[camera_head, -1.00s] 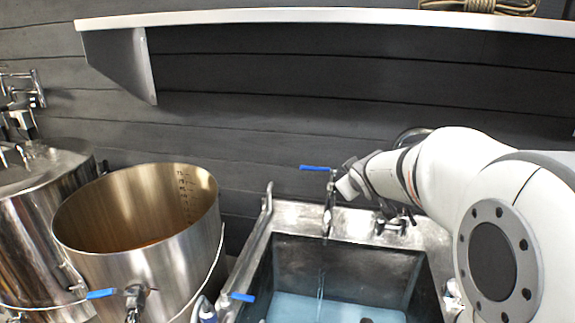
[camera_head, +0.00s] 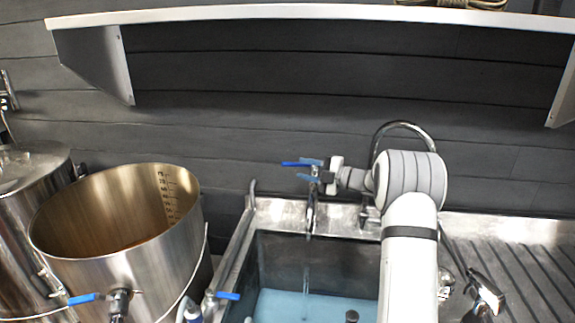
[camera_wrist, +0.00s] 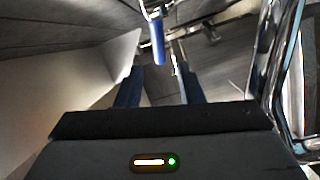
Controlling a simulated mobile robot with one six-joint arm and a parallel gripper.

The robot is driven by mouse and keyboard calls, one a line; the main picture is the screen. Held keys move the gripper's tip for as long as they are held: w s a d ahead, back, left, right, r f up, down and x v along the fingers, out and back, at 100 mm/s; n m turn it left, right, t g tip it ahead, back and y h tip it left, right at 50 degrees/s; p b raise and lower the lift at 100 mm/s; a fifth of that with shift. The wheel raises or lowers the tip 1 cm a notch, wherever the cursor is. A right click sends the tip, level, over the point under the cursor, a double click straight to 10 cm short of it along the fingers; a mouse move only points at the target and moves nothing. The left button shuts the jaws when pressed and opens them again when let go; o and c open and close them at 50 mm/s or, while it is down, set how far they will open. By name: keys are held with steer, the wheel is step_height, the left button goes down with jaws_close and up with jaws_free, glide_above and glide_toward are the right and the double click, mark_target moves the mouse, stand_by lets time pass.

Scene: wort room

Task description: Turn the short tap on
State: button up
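The short tap (camera_head: 311,211) stands at the back rim of the sink, its blue lever (camera_head: 291,164) pointing left. A thin, faint streak like water hangs below its spout. My gripper (camera_head: 311,170) is at the tap's top, coming from the right, with its blue-tipped fingers beside the lever. In the wrist view the two fingers are apart, and the blue lever (camera_wrist: 158,42) shows between their tips. I cannot tell whether a finger touches it. Nothing is gripped.
A tall curved tap (camera_head: 373,150) stands behind my arm. The sink basin (camera_head: 345,260) holds bluish water. An open steel kettle (camera_head: 150,275) with a blue-handled valve (camera_head: 84,298) stands at left. A ribbed drainboard (camera_head: 530,275) lies right. A shelf (camera_head: 300,14) runs above.

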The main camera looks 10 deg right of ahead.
mark_target(289, 165)
steer(key=p+x, duration=0.1)
steer(key=x, duration=0.6)
steer(key=shift+p, duration=0.3)
steer(key=shift+c, duration=0.3)
jaws_close()
